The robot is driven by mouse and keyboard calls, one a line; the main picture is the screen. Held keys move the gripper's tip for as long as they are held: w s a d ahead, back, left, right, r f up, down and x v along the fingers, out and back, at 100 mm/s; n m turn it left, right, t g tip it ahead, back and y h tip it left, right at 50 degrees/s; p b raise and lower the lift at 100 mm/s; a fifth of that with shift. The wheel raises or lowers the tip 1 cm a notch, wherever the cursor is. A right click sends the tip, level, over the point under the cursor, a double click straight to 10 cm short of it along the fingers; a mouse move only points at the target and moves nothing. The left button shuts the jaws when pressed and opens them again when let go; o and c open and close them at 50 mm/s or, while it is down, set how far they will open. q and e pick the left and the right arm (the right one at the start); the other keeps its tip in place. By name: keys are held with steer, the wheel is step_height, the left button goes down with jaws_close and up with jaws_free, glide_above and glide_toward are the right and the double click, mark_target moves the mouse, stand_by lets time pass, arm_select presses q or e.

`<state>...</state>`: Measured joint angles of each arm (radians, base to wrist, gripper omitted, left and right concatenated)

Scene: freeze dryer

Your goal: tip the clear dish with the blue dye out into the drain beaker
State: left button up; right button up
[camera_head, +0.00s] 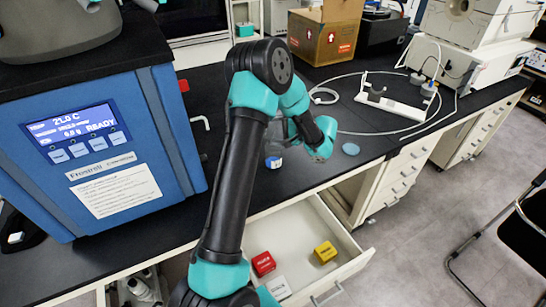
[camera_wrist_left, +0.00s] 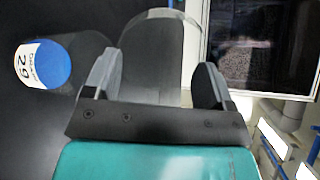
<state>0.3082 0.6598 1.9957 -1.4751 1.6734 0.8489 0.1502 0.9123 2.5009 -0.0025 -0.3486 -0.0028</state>
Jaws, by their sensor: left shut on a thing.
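My left gripper (camera_head: 318,150) reaches over the black bench, pointing down. In the left wrist view its two fingers (camera_wrist_left: 155,85) stand apart, shut on a clear dish (camera_wrist_left: 160,14) whose pale curved rim shows beyond them. No blue dye shows inside it; whether any is there I cannot tell. A small blue-and-white labelled vessel (camera_head: 273,162) stands on the bench left of the gripper, partly behind my arm. It also shows in the left wrist view (camera_wrist_left: 42,64), apart from the dish. Whether it is the drain beaker I cannot tell. My right gripper is not in view.
A light blue disc (camera_head: 350,149) lies on the bench right of the gripper. An open drawer (camera_head: 345,262) below holds red, white and yellow boxes. The blue freeze dryer (camera_head: 150,110) stands left. A white stand (camera_head: 395,98) and tubing lie behind.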

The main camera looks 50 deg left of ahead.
arm_select(q)
steer(key=shift+d+y, duration=0.1)
steer(key=shift+y, duration=0.4)
stand_by(1.0)
steer(key=shift+w+d+r+g+y+p, duration=0.15)
steer(key=shift+r+g+y+p, duration=0.15)
steer(key=shift+r+g+y, duration=0.1)
stand_by(1.0)
steer(key=h, duration=0.1)
steer(key=t+h, duration=0.1)
steer(key=a+h, duration=0.1)
steer(key=shift+s+f+t+h, duration=0.3)
steer(key=shift+f+t+h, duration=0.1)
steer(key=shift+a+t+h, duration=0.1)
steer(key=shift+t+h, duration=0.2)
steer(key=shift+h, duration=0.2)
steer(key=shift+s+a+f+h, duration=0.1)
steer(key=shift+a+f+h, duration=0.05)
steer(key=shift+h, duration=0.15)
steer(key=shift+a+t+h+b, duration=0.1)
steer(key=shift+t+h+b, duration=0.2)
steer(key=shift+b, duration=0.05)
